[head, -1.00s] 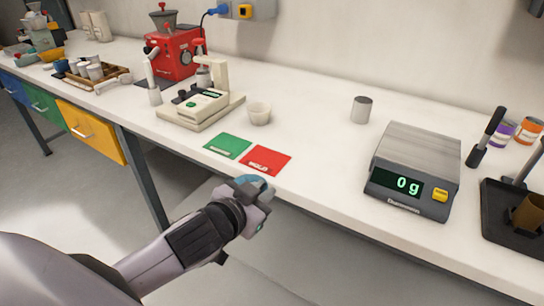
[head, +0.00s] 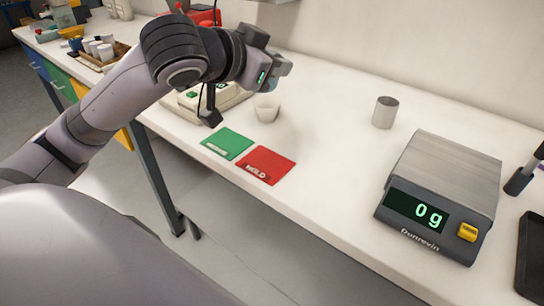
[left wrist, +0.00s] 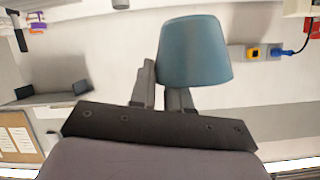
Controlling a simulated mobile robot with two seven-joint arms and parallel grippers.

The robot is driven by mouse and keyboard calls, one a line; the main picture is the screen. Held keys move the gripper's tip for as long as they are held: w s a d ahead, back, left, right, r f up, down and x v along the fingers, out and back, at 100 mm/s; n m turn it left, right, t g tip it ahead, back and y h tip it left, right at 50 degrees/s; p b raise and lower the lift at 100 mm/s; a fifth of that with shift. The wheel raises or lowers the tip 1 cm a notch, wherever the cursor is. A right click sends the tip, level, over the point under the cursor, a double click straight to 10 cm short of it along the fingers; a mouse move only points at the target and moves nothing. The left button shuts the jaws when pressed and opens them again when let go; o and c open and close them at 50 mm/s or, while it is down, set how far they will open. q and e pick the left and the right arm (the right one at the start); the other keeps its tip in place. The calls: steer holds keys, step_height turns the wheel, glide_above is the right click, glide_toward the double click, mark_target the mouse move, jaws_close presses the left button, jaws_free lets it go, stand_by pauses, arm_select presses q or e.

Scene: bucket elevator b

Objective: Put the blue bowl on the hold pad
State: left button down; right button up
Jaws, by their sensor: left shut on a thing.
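The blue bowl (left wrist: 195,52) is held in my left gripper (left wrist: 162,88), its wall beside the fingers in the left wrist view. In the head view my left gripper (head: 276,70) is raised above the bench, behind the pads and near a white cup; it mostly hides the bowl there. The hold pad is a flat red square (head: 266,164) lettered HOLD, lying bare near the bench's front edge, below and nearer than the gripper. My right gripper is in neither view.
A green pad (head: 228,143) lies left of the red one. The white cup (head: 266,107) stands behind them. A metal cylinder (head: 385,112) and a scale (head: 440,192) reading 0 g stand to the right. The bench between the red pad and scale is clear.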

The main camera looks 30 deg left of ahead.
arm_select(q)
step_height(320, 180, down, 15)
steer(key=b, duration=0.3)
steer(key=shift+f+b, duration=0.15)
steer(key=shift+b, duration=0.2)
step_height(320, 180, down, 4)
steer(key=shift+r+b, duration=0.1)
steer(key=shift+b, duration=0.35)
steer(key=c, duration=1)
jaws_free()
steer(key=shift+c, duration=0.2)
steer(key=shift+s, duration=0.1)
